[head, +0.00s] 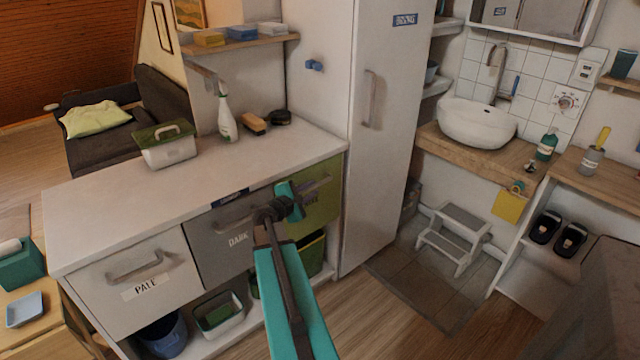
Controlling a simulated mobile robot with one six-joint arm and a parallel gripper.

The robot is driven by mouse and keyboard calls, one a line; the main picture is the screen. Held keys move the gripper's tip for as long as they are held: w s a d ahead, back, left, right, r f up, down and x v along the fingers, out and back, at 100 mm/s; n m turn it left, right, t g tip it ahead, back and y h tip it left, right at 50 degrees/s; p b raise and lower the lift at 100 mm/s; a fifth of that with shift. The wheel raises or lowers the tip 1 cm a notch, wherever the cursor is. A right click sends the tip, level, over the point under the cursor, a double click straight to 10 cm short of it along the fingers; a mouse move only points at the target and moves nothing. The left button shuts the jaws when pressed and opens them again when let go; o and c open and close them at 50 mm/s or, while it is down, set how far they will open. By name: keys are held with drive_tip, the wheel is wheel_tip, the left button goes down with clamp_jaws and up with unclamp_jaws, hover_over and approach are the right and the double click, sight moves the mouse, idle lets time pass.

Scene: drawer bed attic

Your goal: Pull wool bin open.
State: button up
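A counter (210,190) holds a row of pull-out bins. The green bin (318,209) at the right end has a bar handle (317,184), and its front looks level with the counter edge. No wool label is readable on it; my arm covers part of its front. My gripper (294,198) is in front of this bin's left side, close to the handle. I cannot tell whether it touches the handle or how its fingers stand. The grey bin marked DARK (215,258) is in the middle, and the white bin marked PALE (120,295) is at the left.
A tall white cabinet (385,150) stands directly right of the green bin. Tubs and a blue bucket (163,335) sit on the shelf below the bins. A lidded tub (168,154) and a spray bottle (226,122) stand on the counter. A step stool (452,238) is at the right; floor before it is clear.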

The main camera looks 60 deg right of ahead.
sight(317, 185)
drive_tip(key=shift+p+x, duration=0.4)
drive_tip(key=shift+x, duration=3)
clamp_jaws()
